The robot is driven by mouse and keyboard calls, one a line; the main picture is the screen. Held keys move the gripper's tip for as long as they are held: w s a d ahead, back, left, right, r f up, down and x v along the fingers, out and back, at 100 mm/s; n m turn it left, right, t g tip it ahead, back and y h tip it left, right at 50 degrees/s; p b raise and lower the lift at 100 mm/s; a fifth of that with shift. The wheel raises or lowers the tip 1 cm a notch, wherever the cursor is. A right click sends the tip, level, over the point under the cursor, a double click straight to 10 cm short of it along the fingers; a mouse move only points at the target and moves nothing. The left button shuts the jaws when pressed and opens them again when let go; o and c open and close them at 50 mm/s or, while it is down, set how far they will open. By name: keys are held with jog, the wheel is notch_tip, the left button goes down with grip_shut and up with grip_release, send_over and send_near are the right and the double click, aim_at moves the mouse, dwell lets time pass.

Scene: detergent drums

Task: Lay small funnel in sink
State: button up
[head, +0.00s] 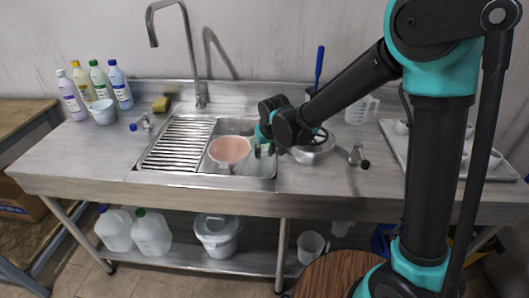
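The sink (215,178) is a steel basin set in the counter, with a ribbed drainboard (177,143) on its left. A round pinkish vessel with a pale rim (229,150) is in the basin. My gripper (264,150) is over the right side of the sink, to the right of the pinkish vessel. Its fingers are small and dark here, so I cannot tell whether they are open or hold something. I cannot make out a small funnel for sure. A shiny metal bowl (313,152) stands right of the sink, partly behind my gripper.
The tall faucet (190,50) rises behind the sink. Several bottles (103,84) and a white tub (102,111) stand at the left. A yellow sponge (161,104) lies behind the drainboard. Metal fittings lie at the left (143,123) and right (358,157). The left front counter is clear.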

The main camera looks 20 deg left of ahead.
jog(key=shift+r, duration=0.1)
jog(key=shift+r, duration=0.3)
jog(key=v, duration=1.2)
jog(key=shift+r, duration=0.25)
jog(key=shift+s, duration=0.15)
